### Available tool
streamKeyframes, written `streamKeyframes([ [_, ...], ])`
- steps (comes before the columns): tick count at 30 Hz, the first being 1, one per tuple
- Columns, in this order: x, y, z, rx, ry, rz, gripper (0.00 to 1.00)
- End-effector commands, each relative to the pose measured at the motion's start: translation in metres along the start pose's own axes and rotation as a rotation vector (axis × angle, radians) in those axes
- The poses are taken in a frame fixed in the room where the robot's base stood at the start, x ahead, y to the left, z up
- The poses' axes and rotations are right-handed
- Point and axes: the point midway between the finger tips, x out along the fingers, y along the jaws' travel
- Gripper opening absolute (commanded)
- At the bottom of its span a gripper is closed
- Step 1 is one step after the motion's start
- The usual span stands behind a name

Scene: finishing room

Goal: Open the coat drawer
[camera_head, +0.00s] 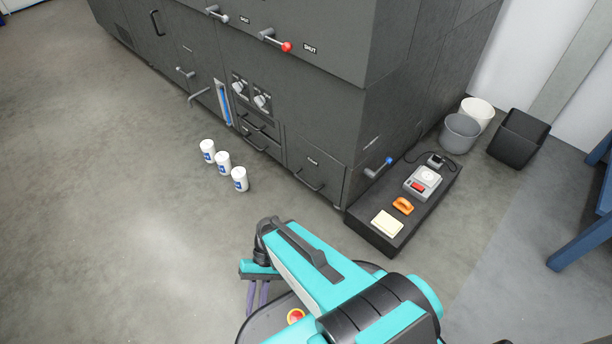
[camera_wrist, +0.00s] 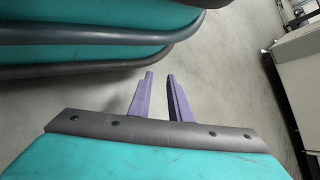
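The dark grey cabinet (camera_head: 345,130) has several drawers low on its front in the head view. One drawer (camera_head: 315,170) at the front's right end has a small label, too small to read, and a dark bar handle (camera_head: 310,184). Two smaller stacked drawers (camera_head: 258,134) with bar handles sit left of it. I cannot tell which is the coat drawer; all look shut. My gripper (camera_head: 257,296) hangs in front of the cabinet, apart from it. Its purple fingers (camera_wrist: 160,76) are apart and empty over bare floor in the wrist view.
Three white canisters (camera_head: 223,163) stand on the floor left of the drawers. A low dark platform (camera_head: 387,233) right of the cabinet holds a scale, an orange item and a pale block. Bins (camera_head: 460,133) and a blue bench (camera_head: 585,243) are farther right. The left floor is clear.

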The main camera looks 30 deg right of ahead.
Motion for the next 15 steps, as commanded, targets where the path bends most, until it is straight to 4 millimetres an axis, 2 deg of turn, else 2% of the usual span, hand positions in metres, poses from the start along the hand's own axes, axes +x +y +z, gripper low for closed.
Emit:
streamKeyframes([
  [1,-0.011,-0.004,0.010,0.000,0.004,0.010,0.18],
  [15,-0.061,-0.009,0.049,-0.002,0.048,0.109,0.18],
])
